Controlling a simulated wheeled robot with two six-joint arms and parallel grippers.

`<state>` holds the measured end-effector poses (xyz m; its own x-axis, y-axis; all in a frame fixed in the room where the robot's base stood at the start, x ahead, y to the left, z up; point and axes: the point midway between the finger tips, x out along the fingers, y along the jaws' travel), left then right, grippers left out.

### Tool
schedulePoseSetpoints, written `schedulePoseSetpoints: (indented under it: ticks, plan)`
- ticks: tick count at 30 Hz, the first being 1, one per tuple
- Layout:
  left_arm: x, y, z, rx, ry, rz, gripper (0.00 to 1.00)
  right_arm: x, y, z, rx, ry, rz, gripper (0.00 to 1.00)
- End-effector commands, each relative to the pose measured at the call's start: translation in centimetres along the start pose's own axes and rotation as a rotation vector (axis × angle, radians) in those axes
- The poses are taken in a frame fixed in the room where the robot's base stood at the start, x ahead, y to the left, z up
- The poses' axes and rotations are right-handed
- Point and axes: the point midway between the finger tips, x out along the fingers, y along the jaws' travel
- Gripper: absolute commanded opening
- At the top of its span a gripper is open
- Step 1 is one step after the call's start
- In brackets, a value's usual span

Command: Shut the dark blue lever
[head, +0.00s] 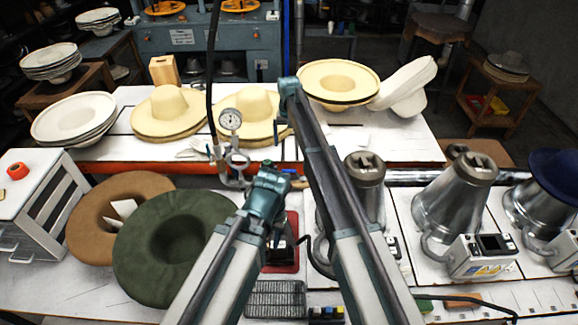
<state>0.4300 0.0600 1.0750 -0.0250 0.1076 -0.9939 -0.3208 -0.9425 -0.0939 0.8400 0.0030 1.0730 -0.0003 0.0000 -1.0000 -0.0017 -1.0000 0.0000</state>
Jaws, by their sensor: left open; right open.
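A round white pressure gauge (230,119) stands on pipe fittings (237,160) at the middle of the bench, beside a black hose. I cannot clearly make out a dark blue lever; a small bluish part (216,153) shows left of the fittings, too small to tell what it is. My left gripper (267,168) is open, just right of the fittings and lower than the gauge. My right gripper (289,83) is open, above and to the right of the gauge, with its arm crossing the view. Neither gripper holds anything that I can see.
Green (152,250) and brown (92,238) hats lie at the front left. Cream hats (170,112) sit on the white table behind. Metal steamers (452,200) stand on the right. A red-framed tray (292,225) is partly behind my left arm.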

Motion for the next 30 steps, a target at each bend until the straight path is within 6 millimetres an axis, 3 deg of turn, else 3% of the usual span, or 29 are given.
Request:
schedulePoseSetpoints:
  ticks: [11,30]
  plan:
    - [1.7,0.2,-0.1,0.003,0.0,-0.001,0.5,1.7,0.0,0.2,-0.001,0.0,0.0,1.0]
    - [10.1,0.9,-0.6,0.006,0.0,-0.001,0.5,10.2,0.0,0.2,-0.002,0.0,0.0,1.0]
